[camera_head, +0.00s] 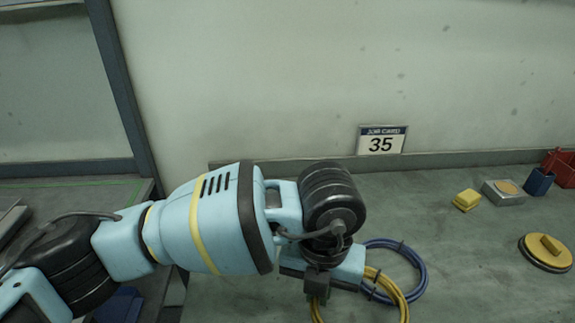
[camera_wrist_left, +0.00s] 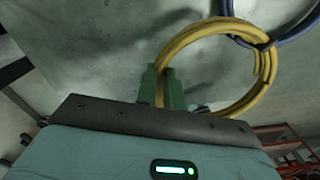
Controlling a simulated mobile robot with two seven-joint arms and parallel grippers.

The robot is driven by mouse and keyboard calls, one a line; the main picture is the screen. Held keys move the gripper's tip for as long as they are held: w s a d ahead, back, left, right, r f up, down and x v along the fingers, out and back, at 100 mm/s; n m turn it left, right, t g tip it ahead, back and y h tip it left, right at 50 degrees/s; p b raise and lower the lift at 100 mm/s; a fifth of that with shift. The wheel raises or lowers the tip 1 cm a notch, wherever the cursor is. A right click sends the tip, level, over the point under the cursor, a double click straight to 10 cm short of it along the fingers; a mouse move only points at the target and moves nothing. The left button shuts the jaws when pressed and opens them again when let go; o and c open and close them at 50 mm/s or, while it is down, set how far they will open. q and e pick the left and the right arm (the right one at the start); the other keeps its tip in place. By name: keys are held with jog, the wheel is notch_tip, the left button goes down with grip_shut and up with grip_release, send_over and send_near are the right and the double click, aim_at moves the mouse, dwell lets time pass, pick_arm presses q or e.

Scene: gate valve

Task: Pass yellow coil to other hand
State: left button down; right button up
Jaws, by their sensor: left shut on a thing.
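The yellow coil (camera_head: 397,298) is a ring of several cable turns at the lower middle of the head view, partly cut off by the frame edge and my gripper. My left gripper (camera_head: 350,272) points down beside it. In the left wrist view, its green fingers (camera_wrist_left: 165,88) are shut on one side of the yellow coil (camera_wrist_left: 262,75). A blue coil (camera_head: 422,265) lies just behind; in the left wrist view the blue coil (camera_wrist_left: 286,40) crosses the yellow ring's far edge. I cannot tell whether they touch. My right gripper is not in view.
On the bench (camera_head: 440,220) to the right are a yellow block (camera_head: 466,200), a metal box (camera_head: 502,193), a blue cup (camera_head: 538,182), a red bin (camera_head: 562,167) and a round yellow-topped disc (camera_head: 545,252). The bench centre is clear.

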pick_arm(q)
jog(key=shift+a, duration=0.1)
